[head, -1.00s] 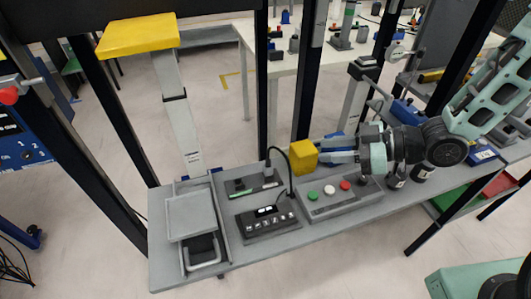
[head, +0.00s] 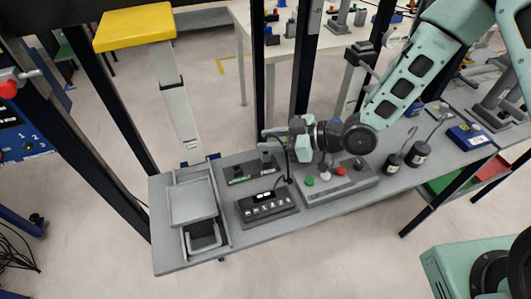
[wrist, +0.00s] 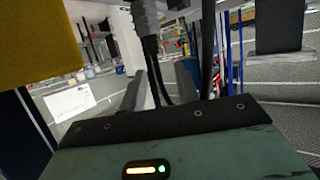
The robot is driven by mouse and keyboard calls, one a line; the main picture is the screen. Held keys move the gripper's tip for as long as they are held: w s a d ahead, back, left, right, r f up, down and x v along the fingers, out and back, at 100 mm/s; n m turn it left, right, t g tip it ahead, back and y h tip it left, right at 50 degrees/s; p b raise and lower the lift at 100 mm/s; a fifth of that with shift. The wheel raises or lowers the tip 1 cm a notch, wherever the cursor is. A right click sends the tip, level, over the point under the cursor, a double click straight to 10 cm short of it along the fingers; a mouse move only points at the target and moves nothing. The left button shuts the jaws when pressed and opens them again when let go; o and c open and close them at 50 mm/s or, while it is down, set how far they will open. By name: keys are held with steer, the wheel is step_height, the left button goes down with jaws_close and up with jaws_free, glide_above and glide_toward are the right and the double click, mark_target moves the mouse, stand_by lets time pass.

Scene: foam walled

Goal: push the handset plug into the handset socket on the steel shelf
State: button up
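My gripper (head: 265,134) reaches in from the right, pointing left, just above and behind the plug. In the wrist view its fingers (wrist: 160,85) stand apart, with a dark cable (wrist: 153,65) seen in the gap. A grey ribbed body (wrist: 147,15) shows beyond them. I cannot make out the handset socket for certain, nor whether the fingers touch anything.
A black keypad box (head: 267,207) and a button box (head: 335,180) sit close below my arm. A grey tray (head: 191,203) is at the left. Black weights (head: 418,153) and a blue box (head: 468,136) stand right. A yellow surface (wrist: 40,45) fills the wrist view's upper left.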

steer(key=x, duration=0.3)
steer(key=shift+a+f+p, duration=0.1)
steer(key=shift+p, duration=0.2)
steer(key=shift+c, duration=0.2)
jaws_close()
